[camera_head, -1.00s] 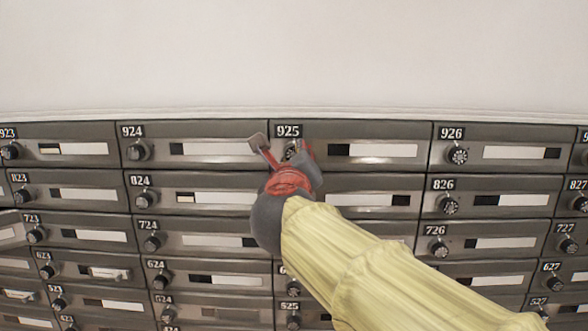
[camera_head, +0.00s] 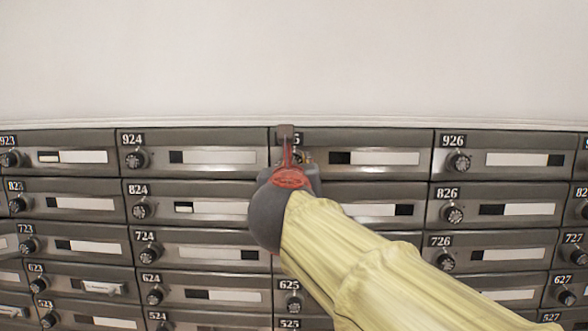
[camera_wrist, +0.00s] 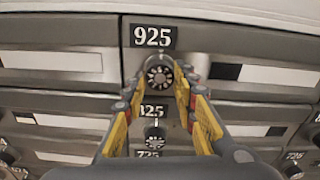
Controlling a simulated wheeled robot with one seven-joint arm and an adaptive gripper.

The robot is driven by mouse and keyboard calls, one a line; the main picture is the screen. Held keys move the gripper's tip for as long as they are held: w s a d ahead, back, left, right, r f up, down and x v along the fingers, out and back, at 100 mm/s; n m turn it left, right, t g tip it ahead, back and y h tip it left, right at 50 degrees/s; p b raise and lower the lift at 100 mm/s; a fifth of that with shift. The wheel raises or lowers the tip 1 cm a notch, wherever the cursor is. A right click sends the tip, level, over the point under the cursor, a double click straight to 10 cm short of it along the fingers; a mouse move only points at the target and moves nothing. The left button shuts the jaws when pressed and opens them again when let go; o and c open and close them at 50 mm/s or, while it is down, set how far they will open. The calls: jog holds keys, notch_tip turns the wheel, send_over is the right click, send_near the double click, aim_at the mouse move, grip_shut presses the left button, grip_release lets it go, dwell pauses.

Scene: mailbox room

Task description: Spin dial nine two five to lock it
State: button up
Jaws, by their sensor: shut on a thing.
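The dial of box 925 (camera_wrist: 159,75) is a round dark knob with a pale spoked face, just below the 925 number plate (camera_wrist: 152,36) in the wrist view. My gripper (camera_wrist: 158,88) has its two yellow-and-red fingers on either side of this dial, shut on it. In the head view my gripper (camera_head: 288,148) is at box 925 (camera_head: 375,150), with one finger standing upright over the left part of its plate. The gripper and wrist hide the dial there and most of the number, leaving only its last digit.
Rows of grey mailboxes with dials and label slots fill the wall. Dial 924 (camera_head: 136,159) is to the left and dial 926 (camera_head: 458,163) to the right. Dial 825 (camera_wrist: 155,137) is directly below, between the fingers in the wrist view. Plain wall is above.

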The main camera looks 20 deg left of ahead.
jog(key=shift+f, duration=0.15)
jog(key=o, duration=1.1)
jog(key=shift+o, duration=0.2)
jog(key=v, duration=1.1)
jog(key=shift+s, duration=0.4)
